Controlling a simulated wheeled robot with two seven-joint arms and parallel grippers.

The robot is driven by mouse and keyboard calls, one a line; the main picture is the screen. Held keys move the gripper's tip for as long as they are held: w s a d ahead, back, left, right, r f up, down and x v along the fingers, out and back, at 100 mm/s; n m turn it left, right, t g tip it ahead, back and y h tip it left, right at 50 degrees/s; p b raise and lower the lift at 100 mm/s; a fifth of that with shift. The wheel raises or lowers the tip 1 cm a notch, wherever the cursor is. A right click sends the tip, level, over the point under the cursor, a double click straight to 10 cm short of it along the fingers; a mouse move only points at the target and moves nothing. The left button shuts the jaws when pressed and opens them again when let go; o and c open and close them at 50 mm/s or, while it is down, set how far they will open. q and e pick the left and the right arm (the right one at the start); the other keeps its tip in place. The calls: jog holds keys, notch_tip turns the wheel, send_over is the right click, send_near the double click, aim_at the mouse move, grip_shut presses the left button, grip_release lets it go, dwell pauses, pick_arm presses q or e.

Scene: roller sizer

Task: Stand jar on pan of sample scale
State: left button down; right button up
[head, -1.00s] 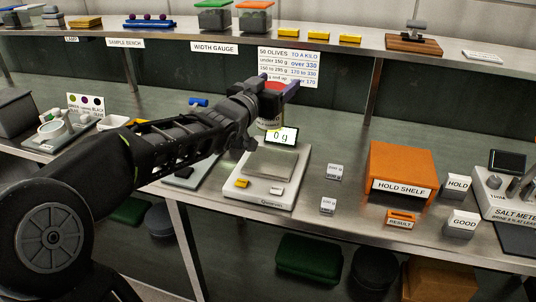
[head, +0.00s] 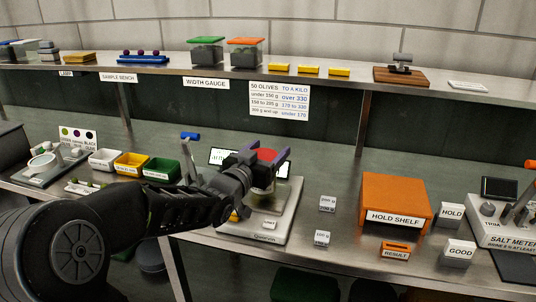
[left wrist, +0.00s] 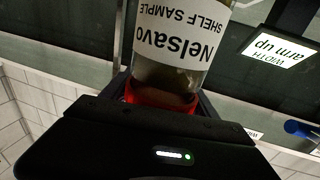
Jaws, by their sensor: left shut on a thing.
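The jar has a red lid (head: 267,154). Its body is mostly hidden behind my left gripper in the head view. In the left wrist view the jar (left wrist: 182,40) shows a white "Nelsavo SHELF SAMPLE" label, with its red lid (left wrist: 160,98) between the fingers. My left gripper (head: 272,160) is shut on the jar near its lid, over the back part of the sample scale (head: 282,222). The gripper and arm hide much of the pan and the scale's display. I cannot tell whether the jar touches the pan. My right gripper is not in view.
An orange hold shelf (head: 395,195) and small weight blocks (head: 327,203) stand right of the scale. Three small trays (head: 131,164) stand left. A width display (head: 221,156) is behind my arm. The upper shelf (head: 350,82) runs along the back.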

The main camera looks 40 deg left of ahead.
pick_arm(q)
jog(key=shift+f, duration=0.35)
jog(key=shift+f, duration=0.1)
jog(key=c, duration=0.7)
grip_release()
jog(key=shift+f, duration=0.15)
jog(key=o, duration=0.5)
jog(key=shift+r, duration=0.3)
jog(key=s, duration=0.4)
jog(key=s+d, duration=0.1)
jog(key=s, duration=0.7)
jog(key=shift+d+f+b, duration=0.1)
jog(key=shift+d+b, duration=0.2)
jog(key=shift+d, duration=0.05)
